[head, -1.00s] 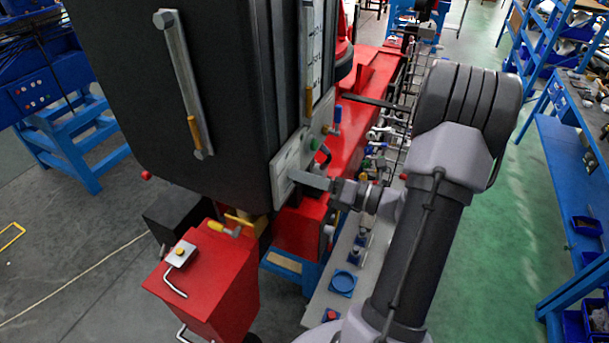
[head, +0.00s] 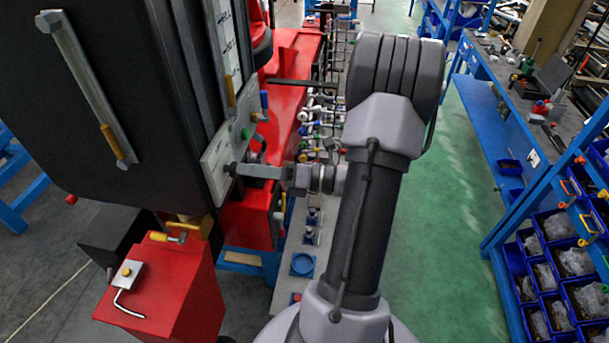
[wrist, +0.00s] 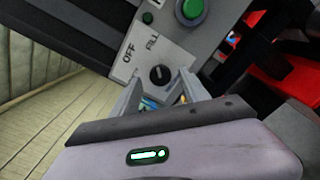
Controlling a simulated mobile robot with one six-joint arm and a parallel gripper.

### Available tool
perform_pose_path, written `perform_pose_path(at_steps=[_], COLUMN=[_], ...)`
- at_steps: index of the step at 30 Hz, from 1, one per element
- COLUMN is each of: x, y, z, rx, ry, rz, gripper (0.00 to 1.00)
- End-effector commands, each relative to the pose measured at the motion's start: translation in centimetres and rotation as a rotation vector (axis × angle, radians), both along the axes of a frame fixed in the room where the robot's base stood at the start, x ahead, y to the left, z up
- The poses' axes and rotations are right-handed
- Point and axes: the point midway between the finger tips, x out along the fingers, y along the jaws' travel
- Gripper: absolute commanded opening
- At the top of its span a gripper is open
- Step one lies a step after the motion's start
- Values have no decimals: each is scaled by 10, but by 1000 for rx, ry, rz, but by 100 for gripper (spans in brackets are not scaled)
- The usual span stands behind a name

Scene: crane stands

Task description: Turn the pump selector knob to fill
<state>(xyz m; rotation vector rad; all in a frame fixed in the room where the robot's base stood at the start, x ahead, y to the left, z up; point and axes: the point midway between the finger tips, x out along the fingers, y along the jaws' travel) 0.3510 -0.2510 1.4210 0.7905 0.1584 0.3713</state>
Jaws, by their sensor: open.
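The pump selector knob (wrist: 159,75) is a small black round knob on a light grey panel (wrist: 180,45). The panel has OFF printed near the knob and a second word, apparently FILL, beside it. I cannot tell which mark the knob points to. My gripper (wrist: 159,80) is open, with one finger on each side of the knob in the wrist view; I cannot tell whether they touch it. In the head view my gripper (head: 245,170) reaches left to the panel (head: 218,158), with the dark knob (head: 230,168) at its tips.
A green push button (wrist: 191,10) sits on the panel above the knob. The large black cabinet (head: 110,120) stands left of the panel. A red box (head: 165,285) with a yellow-handled valve stands below. Green floor (head: 450,220) lies open to the right, before blue shelving (head: 500,240).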

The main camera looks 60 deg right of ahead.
Motion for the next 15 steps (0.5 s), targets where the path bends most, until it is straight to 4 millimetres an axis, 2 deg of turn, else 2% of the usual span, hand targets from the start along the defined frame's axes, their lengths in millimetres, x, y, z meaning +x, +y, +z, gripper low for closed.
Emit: perform_pose_path(at_steps=[6,9,12,15], x=[-68,-94,-113,-124], y=[-30,-40,-48,-52], z=[-3,-2,-1,-1], rx=[-3,-2,-1,-1], ry=[0,0,-1,0], rz=[-8,-5,-5,-3], gripper=[53,53,53,53])
